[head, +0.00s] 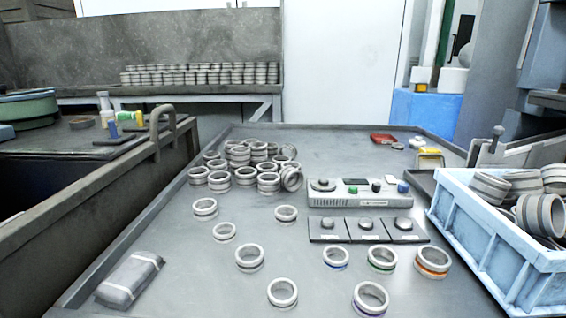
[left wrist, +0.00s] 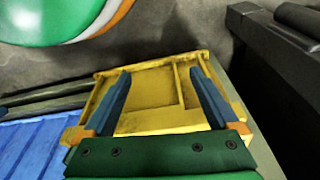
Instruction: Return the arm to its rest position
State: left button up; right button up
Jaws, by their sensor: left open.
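My left gripper (left wrist: 160,72) shows only in the left wrist view. Its two blue fingers stand apart from a green palm, open, with nothing held between them. A yellow ribbed panel or tray (left wrist: 150,82) lies behind the fingers; I cannot tell how far off it is. Neither of my arms shows in the head view, and my right gripper is in no view.
The grey table (head: 330,154) holds several metal rings, a pile of rings (head: 241,153), a control box (head: 360,193) and a grey packet (head: 130,279). A blue crate (head: 470,233) of rings stands at right. A blue ribbed surface (left wrist: 30,148) shows in the wrist view.

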pick_arm(q)
jog(key=s+a+r+p, duration=0.1)
jog(key=s+r+p, duration=0.5)
jog(key=p, duration=0.9)
jog(key=s+a+r+g+p, duration=0.1)
jog(key=s+r+p, duration=0.6)
jog(key=r+p, duration=0.6)
jog(key=p, duration=0.2)
jog(key=shift+s+a+r+g+p, duration=0.2)
jog(key=shift+s+r+g+p, duration=0.05)
jog(key=shift+s+g+p, duration=0.1)
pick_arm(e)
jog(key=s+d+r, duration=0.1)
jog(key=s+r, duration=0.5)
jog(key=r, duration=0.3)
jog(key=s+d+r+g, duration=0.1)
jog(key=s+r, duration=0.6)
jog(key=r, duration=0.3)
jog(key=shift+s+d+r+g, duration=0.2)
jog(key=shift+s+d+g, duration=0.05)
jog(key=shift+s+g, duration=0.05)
